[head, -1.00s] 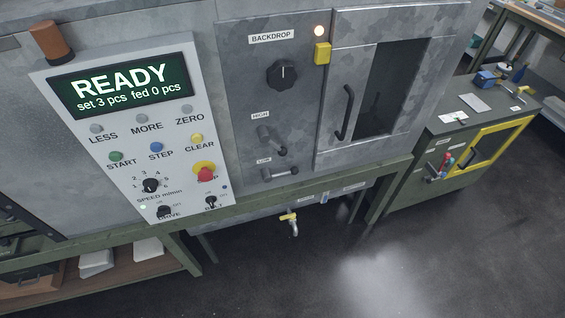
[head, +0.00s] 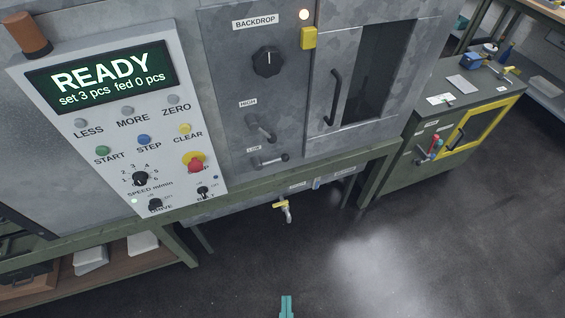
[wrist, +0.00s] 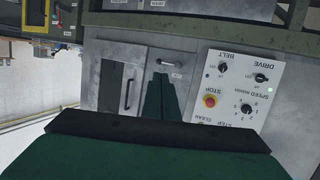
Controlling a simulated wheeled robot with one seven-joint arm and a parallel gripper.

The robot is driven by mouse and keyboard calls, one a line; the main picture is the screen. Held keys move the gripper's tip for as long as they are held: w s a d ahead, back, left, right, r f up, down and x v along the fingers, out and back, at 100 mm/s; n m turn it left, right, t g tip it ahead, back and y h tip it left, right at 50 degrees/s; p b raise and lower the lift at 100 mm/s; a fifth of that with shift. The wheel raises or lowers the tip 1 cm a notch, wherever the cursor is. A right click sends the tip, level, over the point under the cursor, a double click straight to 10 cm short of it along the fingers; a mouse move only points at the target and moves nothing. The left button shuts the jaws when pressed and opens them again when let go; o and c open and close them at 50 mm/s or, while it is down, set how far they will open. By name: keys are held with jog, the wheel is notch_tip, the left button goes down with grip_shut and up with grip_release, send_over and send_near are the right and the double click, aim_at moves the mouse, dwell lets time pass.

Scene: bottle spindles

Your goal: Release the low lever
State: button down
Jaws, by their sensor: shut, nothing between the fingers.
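My gripper (head: 287,304) shows only as teal fingertips at the bottom edge of the head view, well apart from the levers. In the wrist view, my dark green fingers (wrist: 161,80) are together and empty, covering part of the panel.
The control panel (head: 110,120) with a READY display is left of the levers. A cabinet door with a black handle (head: 334,98) is to their right. A yellow-handled tap (head: 283,208) hangs below the machine. A green cabinet (head: 395,172) stands at right; floor in front is clear.

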jog(key=w+d+f+n, duration=0.1)
jog(key=w+d, duration=0.1)
jog(key=w, duration=0.7)
jog(key=w+d+f+n, duration=0.1)
jog(key=w+f, duration=0.1)
jog(key=w, duration=0.6)
jog(key=w+r+n+y, duration=0.2)
jog(key=w+r, duration=0.2)
jog(key=w, duration=0.4)
jog(key=w+a+r+n+y, duration=0.1)
jog(key=w+r+n, duration=0.2)
jog(key=w, duration=0.5)
jog(key=shift+r+g+y, duration=0.4)
jog(key=shift+r, duration=0.45)
jog(key=shift+a, duration=0.1)
jog(key=d+f+x, duration=0.1)
jog(key=f+x, duration=0.1)
jog(key=x, duration=1)
jog(key=shift+f, duration=0.4)
